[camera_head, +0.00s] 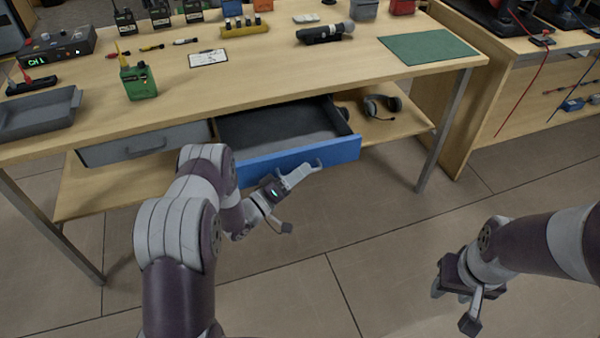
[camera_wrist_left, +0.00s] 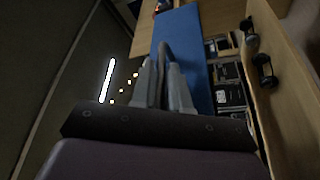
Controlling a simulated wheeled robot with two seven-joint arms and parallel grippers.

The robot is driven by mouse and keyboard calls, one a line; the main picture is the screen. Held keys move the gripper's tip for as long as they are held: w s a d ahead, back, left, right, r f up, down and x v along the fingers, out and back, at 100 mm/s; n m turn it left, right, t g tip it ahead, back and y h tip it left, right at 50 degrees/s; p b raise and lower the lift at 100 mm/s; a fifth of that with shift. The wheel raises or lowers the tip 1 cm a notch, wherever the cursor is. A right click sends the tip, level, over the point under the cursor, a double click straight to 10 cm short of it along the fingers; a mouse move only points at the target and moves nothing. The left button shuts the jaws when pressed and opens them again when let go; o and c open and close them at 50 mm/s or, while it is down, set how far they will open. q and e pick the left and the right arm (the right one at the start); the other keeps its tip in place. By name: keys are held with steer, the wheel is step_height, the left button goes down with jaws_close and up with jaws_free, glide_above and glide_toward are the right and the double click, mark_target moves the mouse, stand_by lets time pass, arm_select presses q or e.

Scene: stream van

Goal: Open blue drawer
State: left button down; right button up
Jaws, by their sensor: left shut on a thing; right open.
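The blue drawer (camera_head: 295,160) hangs under the workbench and stands pulled out. Its dark inside shows and looks empty. In the left wrist view its blue front (camera_wrist_left: 188,40) runs away from my fingers. My left gripper (camera_head: 303,174) is at the front of this drawer, shut on its handle; the grip itself is partly hidden. Its fingers also show close together in the left wrist view (camera_wrist_left: 166,85). My right gripper (camera_head: 456,306) is open and empty above the floor at the lower right, away from the bench.
A closed grey drawer (camera_head: 145,146) sits left of the blue one. A headset (camera_head: 381,107) lies on the lower shelf to the right. The workbench top (camera_head: 290,75) carries radios, a green mat (camera_head: 428,47) and a grey tray (camera_head: 38,113). The floor in front is clear.

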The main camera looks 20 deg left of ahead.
arm_select(q)
steer(key=shift+s, duration=0.15)
steer(key=c, duration=1.5)
jaws_free()
steer(key=v, duration=1.2)
steer(key=shift+s+a, duration=0.2)
